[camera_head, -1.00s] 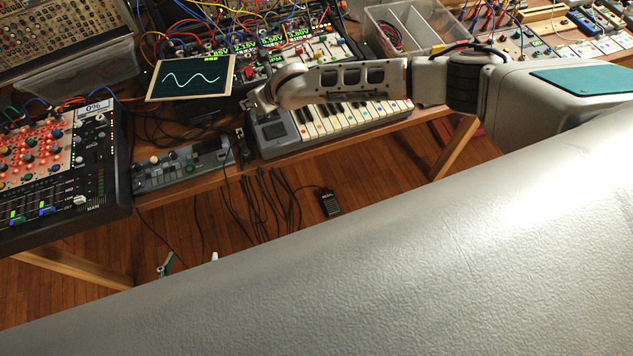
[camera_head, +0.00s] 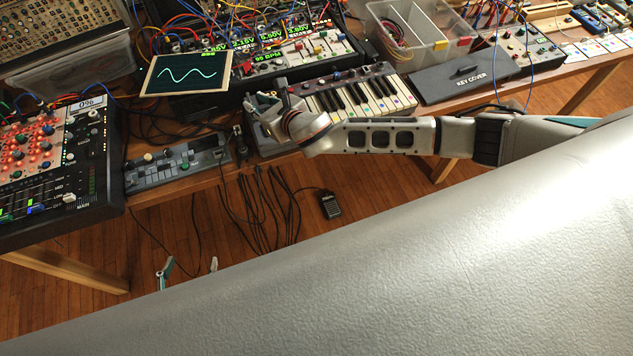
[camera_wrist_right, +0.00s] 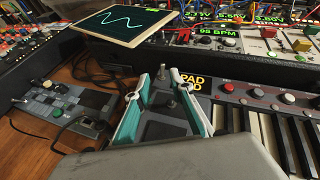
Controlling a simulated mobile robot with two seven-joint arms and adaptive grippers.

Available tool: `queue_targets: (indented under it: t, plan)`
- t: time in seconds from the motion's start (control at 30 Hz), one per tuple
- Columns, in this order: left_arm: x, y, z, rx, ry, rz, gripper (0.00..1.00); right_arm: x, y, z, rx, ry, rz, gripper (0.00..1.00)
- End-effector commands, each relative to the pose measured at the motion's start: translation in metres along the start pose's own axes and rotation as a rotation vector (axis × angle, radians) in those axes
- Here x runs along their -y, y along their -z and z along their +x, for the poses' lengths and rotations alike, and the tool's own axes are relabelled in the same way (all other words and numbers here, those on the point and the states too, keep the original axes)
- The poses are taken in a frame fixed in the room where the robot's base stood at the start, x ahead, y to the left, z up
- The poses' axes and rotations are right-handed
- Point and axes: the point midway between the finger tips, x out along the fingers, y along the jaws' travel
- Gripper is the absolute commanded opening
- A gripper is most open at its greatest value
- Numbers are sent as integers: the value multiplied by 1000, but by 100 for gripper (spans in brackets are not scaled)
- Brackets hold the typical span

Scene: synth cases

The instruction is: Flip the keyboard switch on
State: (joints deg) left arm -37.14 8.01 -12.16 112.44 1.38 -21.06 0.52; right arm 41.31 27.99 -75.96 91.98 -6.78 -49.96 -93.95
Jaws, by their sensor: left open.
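The keyboard (camera_head: 358,95) lies on the table, with coloured dots on its white keys; its keys also show in the right wrist view (camera_wrist_right: 258,127). A small silver switch-like lever (camera_wrist_right: 173,103) stands on the grey panel at the keyboard's left end. Which way it is set I cannot tell. My right gripper (camera_head: 267,98) is over this left end. In the right wrist view its teal-and-white fingers (camera_wrist_right: 157,78) are apart, one on each side of the lever. Contact is unclear. My left gripper (camera_head: 189,267) is open and empty, low in front of the table, its fingertips just showing.
A grey device with knobs (camera_head: 178,165) sits left of the keyboard, a screen with a wave (camera_head: 187,72) behind it. A black key cover (camera_head: 467,77) lies right of the keyboard. Cables (camera_head: 268,205) hang in front of the table. Patch cords crowd the back.

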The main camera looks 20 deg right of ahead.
Motion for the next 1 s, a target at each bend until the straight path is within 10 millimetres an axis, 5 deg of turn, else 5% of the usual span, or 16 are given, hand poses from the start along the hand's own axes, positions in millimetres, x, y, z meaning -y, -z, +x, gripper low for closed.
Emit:
queue_targets:
  t: [0.23,0.5,1.0]
  plan:
    - [1,6,-4,0,0,0,65,0,1,-47,-5,-2,1,22]
    - [1,5,-3,1,0,0,65,-33,-1,-71,-10,5,386,22]
    - [0,0,0,1,0,0,65,-42,23,-111,-46,73,1091,22]
